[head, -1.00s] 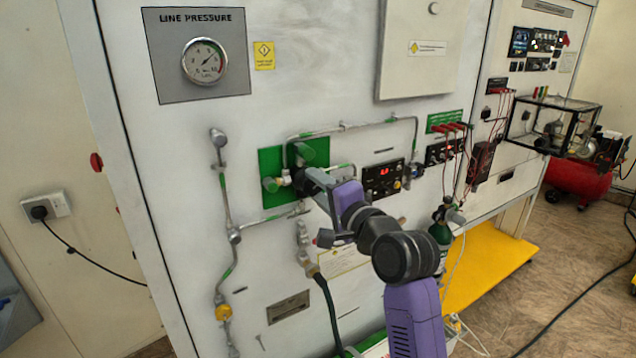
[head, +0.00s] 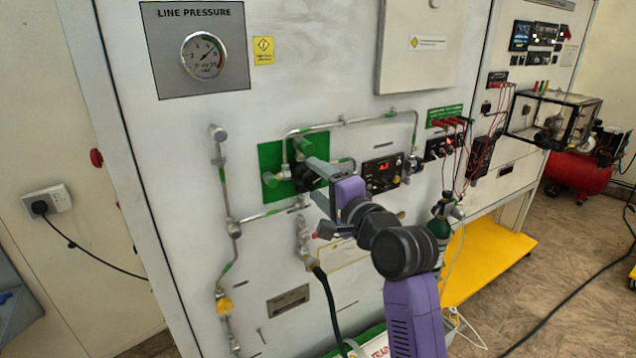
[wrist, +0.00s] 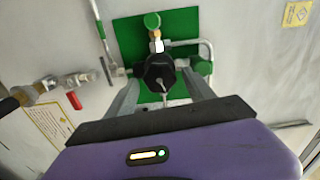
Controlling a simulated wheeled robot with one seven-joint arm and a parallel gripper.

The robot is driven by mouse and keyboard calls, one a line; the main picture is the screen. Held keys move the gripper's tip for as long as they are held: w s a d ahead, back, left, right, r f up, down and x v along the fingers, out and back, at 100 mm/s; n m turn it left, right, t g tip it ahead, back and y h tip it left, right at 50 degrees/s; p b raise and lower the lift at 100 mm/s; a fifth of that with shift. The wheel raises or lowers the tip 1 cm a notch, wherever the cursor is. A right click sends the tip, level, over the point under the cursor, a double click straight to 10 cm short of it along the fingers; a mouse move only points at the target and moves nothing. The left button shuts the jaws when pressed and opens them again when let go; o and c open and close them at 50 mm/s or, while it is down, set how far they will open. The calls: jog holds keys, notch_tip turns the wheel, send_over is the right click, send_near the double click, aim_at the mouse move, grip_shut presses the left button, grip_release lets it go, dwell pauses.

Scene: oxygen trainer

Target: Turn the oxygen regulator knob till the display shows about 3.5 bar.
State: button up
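The black regulator knob (wrist: 159,70) sits in front of a green plate (wrist: 128,32), with brass and green fittings above it in the wrist view. My gripper (wrist: 160,80) is open. Its grey fingers stand on either side of the knob, with what look like small gaps, so contact cannot be told. In the head view the knob (head: 306,178) is partly hidden behind my gripper (head: 314,182). The display (head: 383,166), right of the green plate (head: 270,158), shows red digits too small to read.
The line pressure gauge (head: 203,56) is at upper left. Metal pipes (head: 228,190) run around the plate. In the wrist view a valve with a red handle (wrist: 74,100) is at left. A green gas cylinder (head: 440,232) stands right of my arm.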

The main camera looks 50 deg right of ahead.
jog(key=b+v, duration=0.2)
jog(key=v, duration=0.5)
jog(key=shift+s, duration=0.4)
jog(key=shift+a, duration=0.15)
